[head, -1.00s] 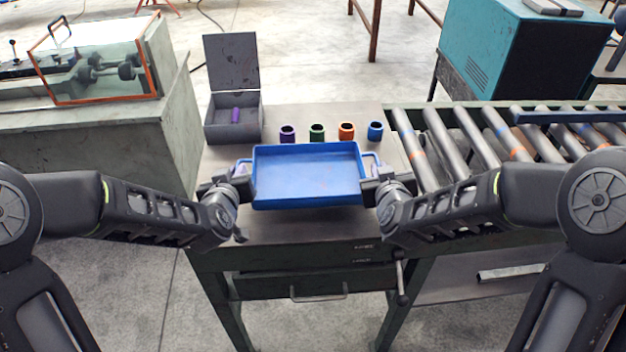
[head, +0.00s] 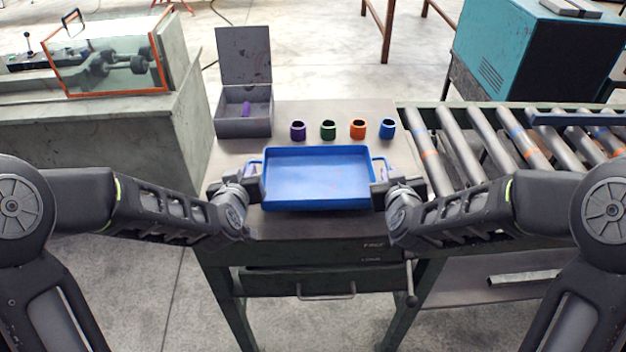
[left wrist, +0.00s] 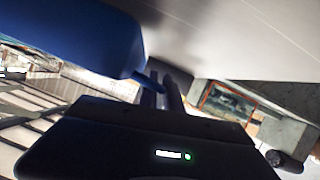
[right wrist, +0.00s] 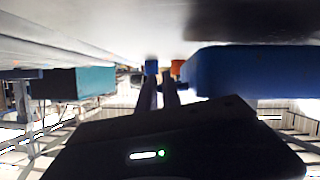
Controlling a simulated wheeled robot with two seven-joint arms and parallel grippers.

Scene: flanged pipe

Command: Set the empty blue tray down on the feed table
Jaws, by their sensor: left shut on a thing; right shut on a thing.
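The empty blue tray (head: 317,180) is level between my two grippers over the front half of the feed table (head: 345,222). My left gripper (head: 258,178) is shut on the tray's left handle. My right gripper (head: 378,180) is shut on its right handle. The tray also shows in the left wrist view (left wrist: 80,35) and in the right wrist view (right wrist: 250,72). I cannot tell for sure whether the tray's underside touches the table top.
An open grey box (head: 243,122) with a purple piece stands at the back left. A roller conveyor (head: 480,150) adjoins the right side.

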